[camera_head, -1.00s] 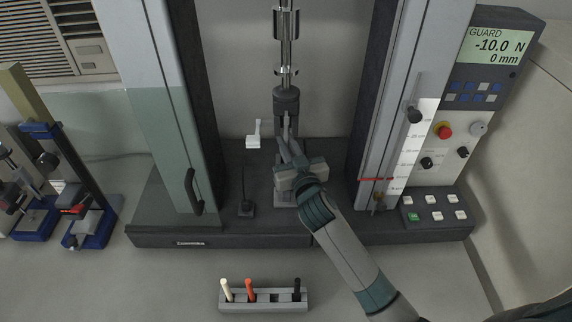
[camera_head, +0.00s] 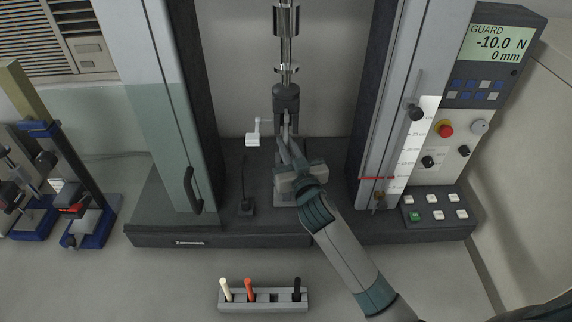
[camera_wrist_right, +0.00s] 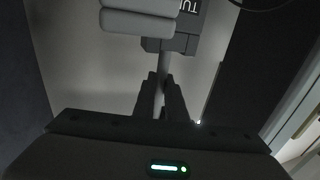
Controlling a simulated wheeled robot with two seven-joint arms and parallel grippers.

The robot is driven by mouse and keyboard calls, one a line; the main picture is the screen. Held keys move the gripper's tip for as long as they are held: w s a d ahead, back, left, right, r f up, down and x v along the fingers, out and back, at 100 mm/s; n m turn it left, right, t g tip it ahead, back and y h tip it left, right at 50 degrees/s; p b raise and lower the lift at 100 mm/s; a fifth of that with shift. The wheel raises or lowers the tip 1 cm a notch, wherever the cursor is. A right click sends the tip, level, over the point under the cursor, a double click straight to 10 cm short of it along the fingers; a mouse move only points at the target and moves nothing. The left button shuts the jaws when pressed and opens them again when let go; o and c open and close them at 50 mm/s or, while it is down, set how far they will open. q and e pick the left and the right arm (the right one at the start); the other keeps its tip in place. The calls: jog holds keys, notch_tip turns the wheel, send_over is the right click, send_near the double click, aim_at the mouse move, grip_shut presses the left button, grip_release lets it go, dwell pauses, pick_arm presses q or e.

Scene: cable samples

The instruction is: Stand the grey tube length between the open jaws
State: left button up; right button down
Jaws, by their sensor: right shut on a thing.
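My right gripper (camera_head: 287,142) reaches into the testing machine, just below the dark upper jaw (camera_head: 286,98). In the right wrist view its two dark fingers (camera_wrist_right: 161,90) are shut on the thin grey tube length (camera_wrist_right: 163,82). The tube's far end meets or passes in front of a dark grey block there; I cannot tell whether they touch. The lower jaw (camera_head: 284,196) is partly hidden behind my gripper and wrist. How far either jaw is open is too small to tell. My left gripper is not in view.
A sample rack (camera_head: 264,306) in front holds a cream, a red and a black piece, with one empty slot. The machine's columns (camera_head: 163,120) stand on both sides. A white lever (camera_head: 254,134) and a thin dark post (camera_head: 246,205) are left of my gripper. The control panel reads GUARD (camera_head: 498,47).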

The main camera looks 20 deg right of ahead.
jog(key=shift+f+b, duration=0.55)
jog(key=shift+f, duration=0.2)
jog(key=c, duration=2.1)
grip_release()
jog(key=o, duration=0.6)
jog(key=shift+s, duration=0.2)
jog(key=shift+s+p, duration=1)
jog(key=shift+s, duration=3.35)
jog(key=shift+s+f, duration=0.1)
